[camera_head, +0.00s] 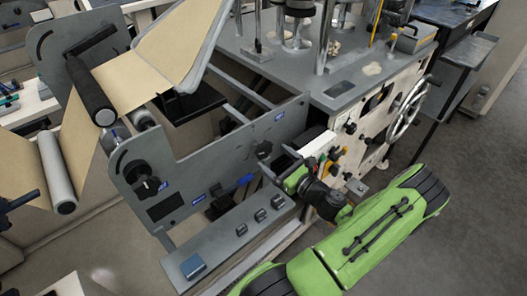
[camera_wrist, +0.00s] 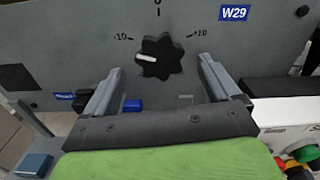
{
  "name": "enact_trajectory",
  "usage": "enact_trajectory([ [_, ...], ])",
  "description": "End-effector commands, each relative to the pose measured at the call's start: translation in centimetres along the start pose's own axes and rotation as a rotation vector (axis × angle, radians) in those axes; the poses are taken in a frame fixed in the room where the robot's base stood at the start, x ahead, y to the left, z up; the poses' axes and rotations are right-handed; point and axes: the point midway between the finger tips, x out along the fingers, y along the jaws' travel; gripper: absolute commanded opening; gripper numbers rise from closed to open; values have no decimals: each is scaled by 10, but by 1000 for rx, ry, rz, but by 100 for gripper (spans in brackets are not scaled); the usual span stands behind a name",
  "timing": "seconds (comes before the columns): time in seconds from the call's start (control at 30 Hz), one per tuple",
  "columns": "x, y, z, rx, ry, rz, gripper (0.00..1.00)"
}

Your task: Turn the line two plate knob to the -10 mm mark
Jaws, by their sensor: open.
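My gripper (camera_wrist: 160,72) is open, with a finger on either side of the knob in the picture and no visible contact. In the head view my gripper (camera_head: 290,170) is in front of the same plate, close to the small dark knob (camera_head: 264,149).
Another black knob (camera_head: 146,186) is on the plate's left part. Below is a ledge with several small grey blocks (camera_head: 260,214) and a blue box (camera_head: 193,266). Right of my gripper are coloured buttons (camera_head: 333,157) and a handwheel (camera_head: 409,107).

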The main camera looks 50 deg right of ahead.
Motion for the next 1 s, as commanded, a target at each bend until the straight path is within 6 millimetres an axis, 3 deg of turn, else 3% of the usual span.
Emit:
enact_trajectory([
  [0.1,29,1,-1,-3,-2,4,90],
  [0.23,50,1,-1,-2,0,2,90],
  [0.6,60,0,0,-1,0,-1,88],
  [0.93,60,0,0,-1,0,-1,38],
  [1.0,60,0,0,-3,0,0,36],
])
